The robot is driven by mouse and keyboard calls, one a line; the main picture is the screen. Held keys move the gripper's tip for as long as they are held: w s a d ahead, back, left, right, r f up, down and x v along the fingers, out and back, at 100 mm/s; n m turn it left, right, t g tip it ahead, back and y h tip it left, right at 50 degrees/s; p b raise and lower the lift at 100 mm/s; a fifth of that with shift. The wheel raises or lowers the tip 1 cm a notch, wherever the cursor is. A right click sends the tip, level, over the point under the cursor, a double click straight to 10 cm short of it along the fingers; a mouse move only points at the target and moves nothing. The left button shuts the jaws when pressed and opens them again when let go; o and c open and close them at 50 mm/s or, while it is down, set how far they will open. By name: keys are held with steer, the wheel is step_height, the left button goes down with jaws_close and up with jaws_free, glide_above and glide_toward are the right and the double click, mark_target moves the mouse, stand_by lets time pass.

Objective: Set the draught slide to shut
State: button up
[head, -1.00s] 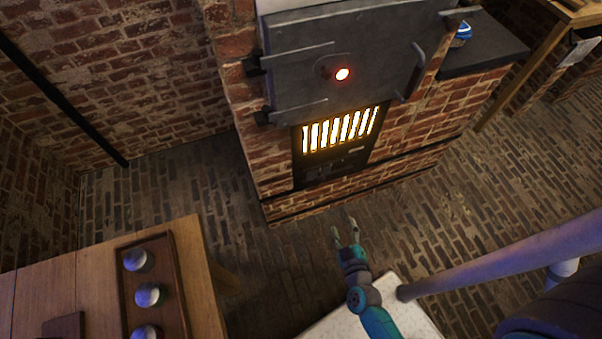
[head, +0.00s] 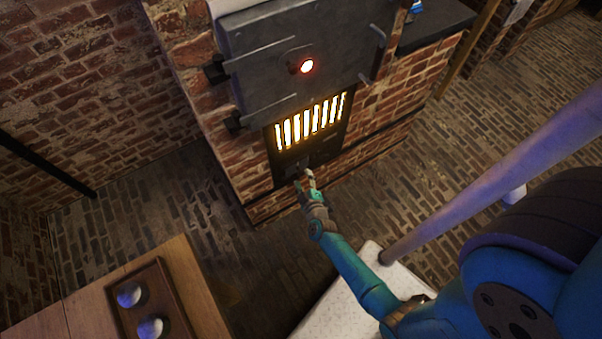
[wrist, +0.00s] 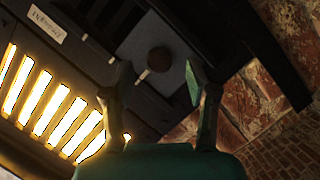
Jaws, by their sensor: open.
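The brick furnace has a glowing slotted grate (head: 311,120), with a dark draught panel below it. In the wrist view, a dark slide plate with a round knob (wrist: 159,60) sits on that panel, beside the glowing slots (wrist: 50,105). A small pale label (wrist: 47,23) is fixed near the panel's upper left; its lettering is hard to read. My gripper (head: 304,174) is at the panel under the grate. In the wrist view my gripper (wrist: 158,85) is open, with the knob beyond and between the two fingertips. I cannot tell whether either finger touches it.
A grey furnace door (head: 270,60) with a red glowing peephole is above the grate. A wooden table (head: 60,318) with a tray (head: 180,300) of pale balls stands at lower left. The brick floor (head: 400,215) is open to the right.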

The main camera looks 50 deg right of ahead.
mark_target(302, 175)
steer(key=shift+x, duration=1.75)
jaws_close()
